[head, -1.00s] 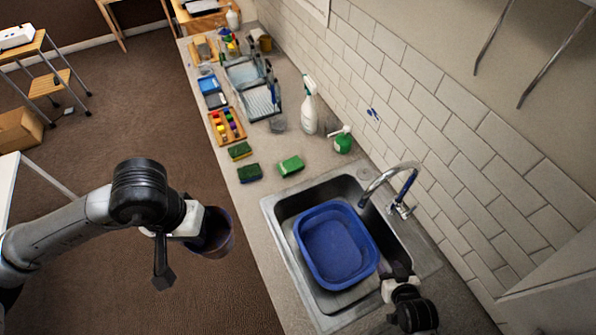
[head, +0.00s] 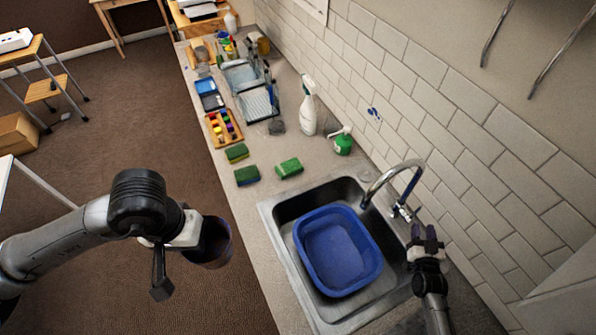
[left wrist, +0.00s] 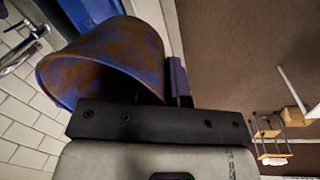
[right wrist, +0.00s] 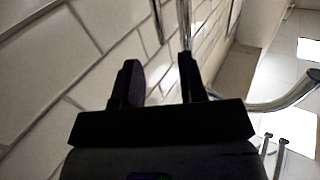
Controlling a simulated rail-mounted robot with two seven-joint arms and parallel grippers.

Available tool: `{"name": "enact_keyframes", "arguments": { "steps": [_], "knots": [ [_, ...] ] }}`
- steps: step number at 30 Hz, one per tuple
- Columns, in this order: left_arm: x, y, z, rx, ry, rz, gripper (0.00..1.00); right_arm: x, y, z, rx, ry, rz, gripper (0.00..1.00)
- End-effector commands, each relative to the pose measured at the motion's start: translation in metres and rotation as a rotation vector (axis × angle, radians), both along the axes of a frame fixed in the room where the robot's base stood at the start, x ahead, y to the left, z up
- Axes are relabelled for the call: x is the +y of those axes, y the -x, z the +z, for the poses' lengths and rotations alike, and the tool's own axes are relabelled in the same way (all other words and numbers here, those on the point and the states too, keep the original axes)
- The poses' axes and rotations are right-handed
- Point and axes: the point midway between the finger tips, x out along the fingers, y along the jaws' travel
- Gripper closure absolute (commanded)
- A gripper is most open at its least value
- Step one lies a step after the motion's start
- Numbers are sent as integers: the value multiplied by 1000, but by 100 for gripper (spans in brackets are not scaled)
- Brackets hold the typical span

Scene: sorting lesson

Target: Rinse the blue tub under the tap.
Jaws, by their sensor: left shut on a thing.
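A round blue tub (head: 216,246) with brown stains is held by my left gripper (head: 202,238), left of the counter and over the floor. The left wrist view shows its stained wall (left wrist: 115,55) and open mouth, tilted. My left gripper is shut on it. The chrome tap (head: 395,175) arches over the sink (head: 277,212) from the wall side; no water shows at its spout. My right gripper (head: 424,240) is open and empty beside the tap's base. In the right wrist view its two fingers (right wrist: 162,82) stand apart with nothing between them.
A blue rectangular basin (head: 340,250) sits in the sink, under the tap. Sponges (head: 289,168), a green pump bottle (head: 343,141) and a white spray bottle (head: 308,108) stand on the counter beyond the sink. A tiled wall (head: 480,150) bounds the right side.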

Motion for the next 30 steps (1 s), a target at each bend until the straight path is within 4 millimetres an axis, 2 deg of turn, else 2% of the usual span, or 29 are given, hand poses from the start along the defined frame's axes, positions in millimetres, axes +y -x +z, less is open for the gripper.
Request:
{"name": "enact_keyframes", "arguments": {
  "steps": [1, 9, 15, 21, 30],
  "knots": [
    [0, 0, -11, 0, 0, 0, 100, -1, -10, -4, -3, 0, 0, 62],
    [0, 0, -42, 0, 0, 0, 100, -7, -57, -5, -1, 1, 1, 62],
    [0, 0, -57, 0, 0, 0, 100, -11, -81, -4, 0, 1, 1, 62],
    [0, 0, -64, 0, 0, 0, 100, -12, -93, -2, 2, 2, 1, 62],
    [0, 0, -65, 0, 0, 0, 100, -12, -97, 0, 3, 2, 1, 62]
  ]
}}
